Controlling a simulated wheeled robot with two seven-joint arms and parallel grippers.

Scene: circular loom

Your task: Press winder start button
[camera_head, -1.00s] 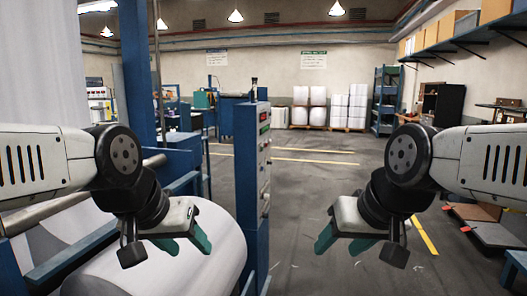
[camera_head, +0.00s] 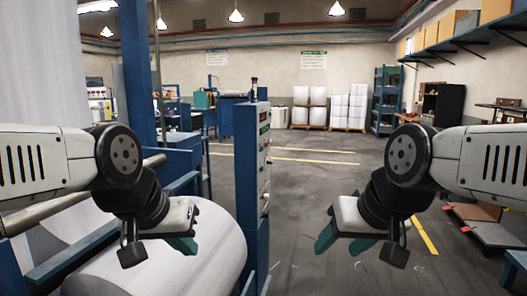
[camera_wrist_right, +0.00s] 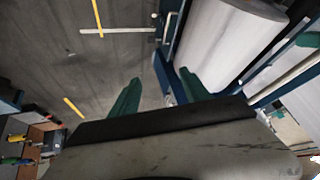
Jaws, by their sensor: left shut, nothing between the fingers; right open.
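The control panel (camera_head: 264,150) is on the narrow side of a blue upright post, with a small display at the top and several small buttons or knobs below. It is seen at a steep angle, so I cannot tell which one is the start button. My left gripper (camera_head: 183,246) is shut and empty, in front of the white roll and left of the post. My right gripper (camera_head: 340,246) is open and empty, to the right of the post and apart from it. Its two green fingers also show spread in the right wrist view (camera_wrist_right: 160,92).
A large white roll (camera_head: 175,250) lies in the blue machine frame at the left. Open grey floor (camera_head: 310,190) with yellow lines lies ahead. Wrapped white stacks (camera_head: 349,107) and a blue rack (camera_head: 385,98) stand at the back. A shelf with boxes runs along the right wall.

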